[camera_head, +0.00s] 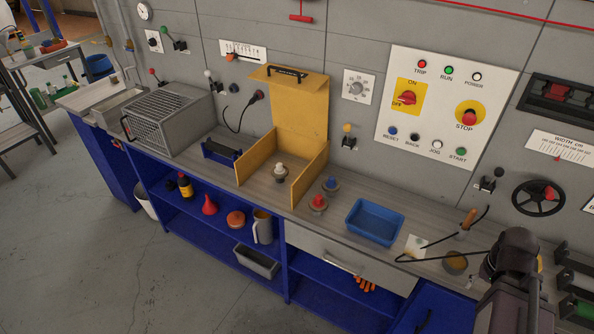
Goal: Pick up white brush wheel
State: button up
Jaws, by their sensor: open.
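The white brush wheel (281,172) stands on the bench inside the open yellow box, near its open front. It has a pale knob on top and a darker round base. A similar wheel with a red knob (318,203) and one with a blue knob (331,183) stand just outside the box, to its right. My dark arm shows at the lower right, well away from the wheel. My gripper's fingers cannot be made out in this view.
The yellow box (302,112) has its tall lid raised at the back and side walls around the wheel. A blue tray (375,221) is to the right. A grey mesh-fronted machine (170,118) stands left. Thin dark rods or cables cross the bench near my arm.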

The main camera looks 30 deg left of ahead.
aim_at(280, 172)
jog(key=z, duration=1.65)
jog(key=k, duration=1.6)
jog(key=u, duration=1.5)
